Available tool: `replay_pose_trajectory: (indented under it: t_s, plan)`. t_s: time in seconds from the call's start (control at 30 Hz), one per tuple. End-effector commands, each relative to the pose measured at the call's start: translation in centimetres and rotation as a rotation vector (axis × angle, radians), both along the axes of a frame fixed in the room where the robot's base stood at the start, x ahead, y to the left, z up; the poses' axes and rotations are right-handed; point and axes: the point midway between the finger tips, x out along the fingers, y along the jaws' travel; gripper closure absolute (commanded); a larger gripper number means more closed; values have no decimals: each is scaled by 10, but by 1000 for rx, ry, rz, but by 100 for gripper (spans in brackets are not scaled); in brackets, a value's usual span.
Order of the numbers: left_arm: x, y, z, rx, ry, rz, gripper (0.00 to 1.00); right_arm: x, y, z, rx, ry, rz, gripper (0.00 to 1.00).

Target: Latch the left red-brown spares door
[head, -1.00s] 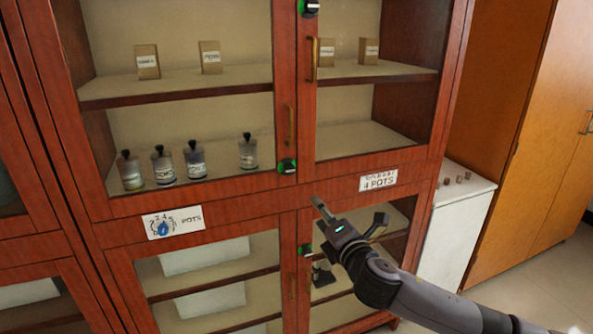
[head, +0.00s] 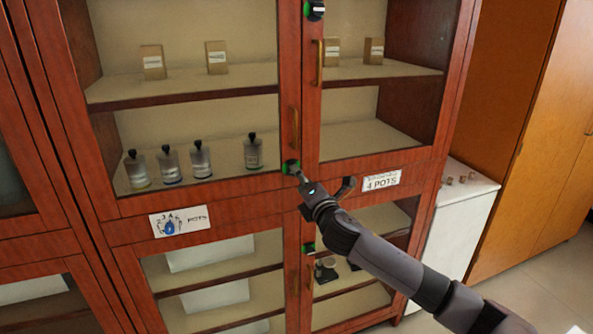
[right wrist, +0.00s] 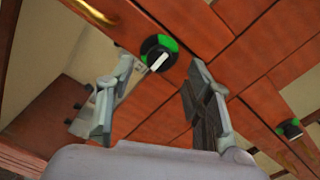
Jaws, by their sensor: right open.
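The left red-brown door (head: 225,190) is the upper glazed one in the head view, with a brass handle (head: 294,128). It looks closed against the cabinet frame. A round black knob with green marks (head: 291,167) sits at its lower right corner. The knob also shows in the right wrist view (right wrist: 160,52), with a white pointer lying diagonally. My right gripper (head: 323,180) is open and empty in front of the cabinet, just right of the knob. In the right wrist view its fingers (right wrist: 160,75) lie either side of the knob's line. Contact is unclear. My left gripper is out of view.
Another knob (head: 315,10) is at the top and one (head: 309,248) is on the lower doors. Several bottles (head: 253,151) and small boxes (head: 216,58) stand behind glass. A white counter (head: 450,225) stands at right.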

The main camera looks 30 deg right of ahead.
Motion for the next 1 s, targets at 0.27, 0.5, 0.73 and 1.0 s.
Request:
replay_pose_trajectory:
  t_s: [0.27, 0.5, 0.73, 1.0]
  plan:
    - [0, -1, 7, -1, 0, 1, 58, 35, -8, 1, 1, 0, 0, 53]
    - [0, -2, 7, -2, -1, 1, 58, 43, -10, 0, -1, 0, 1, 53]
    - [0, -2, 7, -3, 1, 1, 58, 43, -10, 0, -1, 1, 1, 55]
    - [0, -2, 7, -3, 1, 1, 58, 43, -10, 0, -1, 1, 1, 73]
